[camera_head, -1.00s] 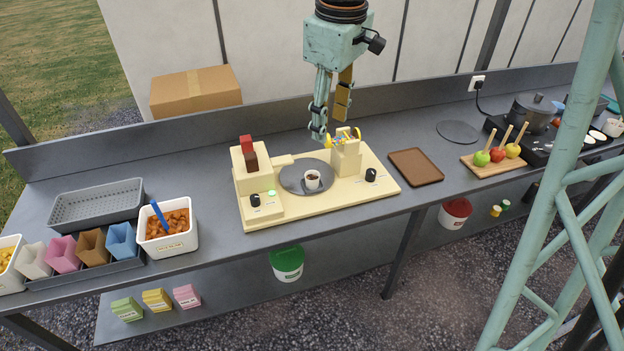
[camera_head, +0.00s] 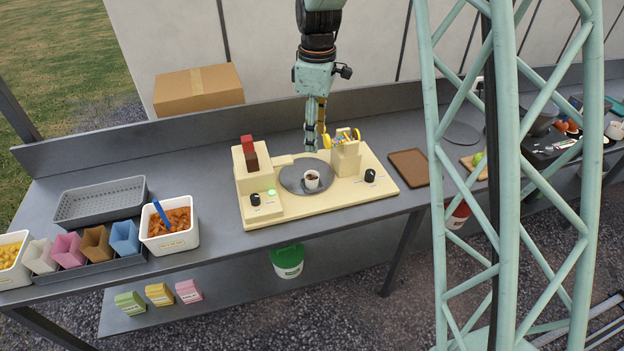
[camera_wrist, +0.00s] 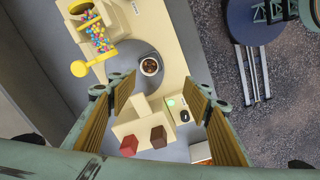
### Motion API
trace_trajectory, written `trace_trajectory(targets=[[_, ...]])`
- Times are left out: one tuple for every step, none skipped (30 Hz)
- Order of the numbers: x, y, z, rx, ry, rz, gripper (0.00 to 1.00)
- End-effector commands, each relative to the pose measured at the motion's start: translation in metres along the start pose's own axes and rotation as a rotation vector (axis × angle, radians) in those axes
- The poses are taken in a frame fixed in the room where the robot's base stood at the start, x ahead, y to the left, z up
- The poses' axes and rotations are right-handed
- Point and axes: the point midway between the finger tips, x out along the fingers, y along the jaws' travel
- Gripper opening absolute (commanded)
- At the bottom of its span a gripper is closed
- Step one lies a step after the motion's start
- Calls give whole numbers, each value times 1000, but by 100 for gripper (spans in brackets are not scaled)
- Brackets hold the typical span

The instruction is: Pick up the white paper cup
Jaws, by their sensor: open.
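The white paper cup (camera_head: 312,180) stands upright on the round grey plate (camera_head: 296,187) of the cream machine, with something dark brown inside. It also shows in the wrist view (camera_wrist: 149,66), above the middle of the picture. My gripper (camera_head: 315,140) hangs above the back of the machine, behind and higher than the cup. In the wrist view my gripper (camera_wrist: 158,100) has its two fingers wide apart, with nothing between the pads. The cup lies beyond the fingertips and is not touched.
On the machine, a dispenser (camera_head: 345,155) with coloured balls and yellow parts stands right of the cup. A block with a red lever (camera_head: 248,154) stands left. A brown tray (camera_head: 408,167) lies to the right, a tub of orange pieces (camera_head: 170,222) to the left.

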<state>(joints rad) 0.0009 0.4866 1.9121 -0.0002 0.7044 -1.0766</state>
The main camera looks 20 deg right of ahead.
Motion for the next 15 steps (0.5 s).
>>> trace_trajectory(targets=[[8, 4, -2, -15, -4, -7, 45], [13, 7, -4, -24, -5, -9, 45], [19, 10, -6, -38, -6, -12, 45], [24, 13, -7, -48, -7, -14, 45], [28, 15, -8, -57, -8, -17, 45], [34, 18, -10, -70, -10, -20, 45], [39, 20, -11, -78, -11, -22, 45], [42, 22, -12, -86, -11, -24, 45], [47, 24, -13, -97, -12, -25, 45], [50, 26, -14, -104, -13, -27, 45], [54, 27, -14, -110, -14, -29, 45], [57, 28, -15, -117, -14, -31, 45], [59, 29, -16, -122, -15, -32, 45], [61, 30, -16, -126, -15, -33, 45], [63, 31, -17, -130, -15, -34, 45]])
